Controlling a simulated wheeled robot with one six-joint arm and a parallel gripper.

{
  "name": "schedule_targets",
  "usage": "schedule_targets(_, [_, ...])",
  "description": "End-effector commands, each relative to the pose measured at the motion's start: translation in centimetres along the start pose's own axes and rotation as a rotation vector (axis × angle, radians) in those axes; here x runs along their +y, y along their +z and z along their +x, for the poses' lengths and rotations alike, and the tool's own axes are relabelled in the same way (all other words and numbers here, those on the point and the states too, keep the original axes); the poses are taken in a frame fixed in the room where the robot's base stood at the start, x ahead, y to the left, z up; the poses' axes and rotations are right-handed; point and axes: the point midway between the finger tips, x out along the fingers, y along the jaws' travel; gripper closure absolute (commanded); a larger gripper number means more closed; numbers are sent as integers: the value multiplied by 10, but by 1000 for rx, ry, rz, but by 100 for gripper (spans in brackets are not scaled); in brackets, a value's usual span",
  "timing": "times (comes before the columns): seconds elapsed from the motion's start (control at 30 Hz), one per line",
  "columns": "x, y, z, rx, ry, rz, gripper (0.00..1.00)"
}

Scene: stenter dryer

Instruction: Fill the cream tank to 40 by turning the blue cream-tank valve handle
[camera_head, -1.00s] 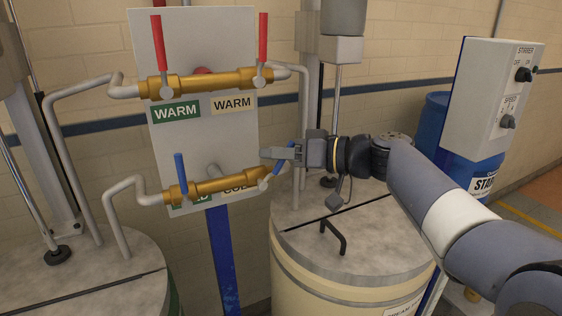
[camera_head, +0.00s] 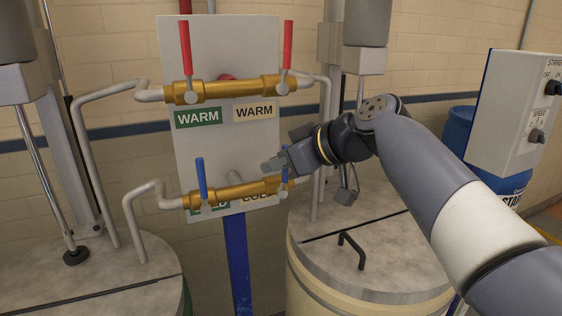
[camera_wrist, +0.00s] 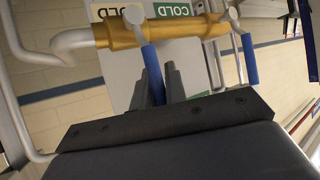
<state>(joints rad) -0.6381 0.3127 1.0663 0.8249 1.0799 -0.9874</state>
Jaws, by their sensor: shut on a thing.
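The blue cream-tank valve handle (camera_head: 284,177) is on the right end of the lower brass pipe (camera_head: 235,191), mostly hidden behind my gripper (camera_head: 274,164). In the wrist view this handle (camera_wrist: 153,74) lies against my gripper's dark fingers (camera_wrist: 164,84), which are shut on it. The handle looks close to upright in the head view. The cream tank (camera_head: 315,292) stands below right, with a grey lid and a black lid handle. No readable level shows in these frames.
Another blue handle (camera_head: 201,178) stands upright on the left end of the same pipe. Two red handles (camera_head: 186,48) sit on the upper warm pipe. A green tank (camera_head: 186,300) is at left. A stirrer control box (camera_head: 507,115) and blue drum are at right.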

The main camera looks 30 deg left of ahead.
Motion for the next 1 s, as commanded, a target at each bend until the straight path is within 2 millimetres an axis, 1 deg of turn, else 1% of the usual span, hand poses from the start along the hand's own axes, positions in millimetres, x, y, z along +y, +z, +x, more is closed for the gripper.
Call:
schedule_targets(0.4, [-1, 0, 1, -7, 2, -10, 100])
schedule_targets(0.43, [-1, 0, 1, -7, 2, -10, 86])
schedule_targets(0.7, [-1, 0, 0, -6, 2, -8, 65])
schedule_targets(0.9, [-1, 0, 0, -5, 3, -7, 65])
schedule_targets(1.0, [0, 0, -4, -4, 4, -7, 65])
